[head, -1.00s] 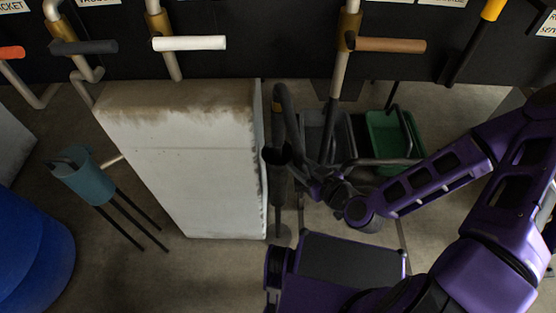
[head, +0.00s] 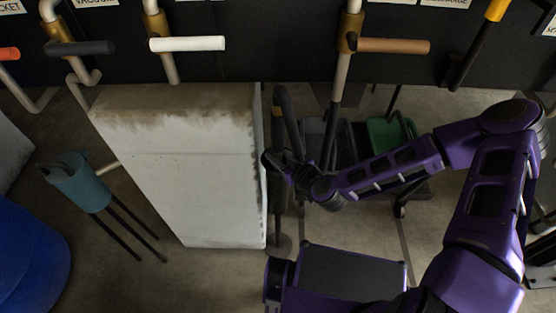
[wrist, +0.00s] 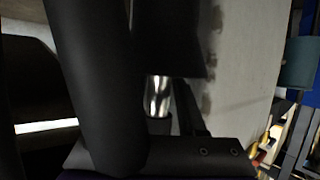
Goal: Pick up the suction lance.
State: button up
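What looks like the suction lance (head: 278,125) is a dark upright pole with a curved hose or handle at its top. It stands close along the right side of the pale block, above a round dark base on the floor. My gripper (head: 275,162) is at the pole's upper middle, coming from the right. In the wrist view a thick black tube (wrist: 88,80) fills the near left, with a shiny metal section (wrist: 157,95) behind it. A dark bar with two screws crosses below. My fingertips blend into the dark pole, so their opening and contact cannot be told.
The pale stained block (head: 185,170) stands directly left of the pole. A cart with a green bin (head: 390,135) and a grey bin is behind my arm. Pipes with lever handles (head: 187,44) line the back. A teal bucket stand (head: 80,182) and blue drum (head: 30,255) are left.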

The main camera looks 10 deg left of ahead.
jog(key=shift+c, duration=0.2)
grip_shut()
dwell(1.1)
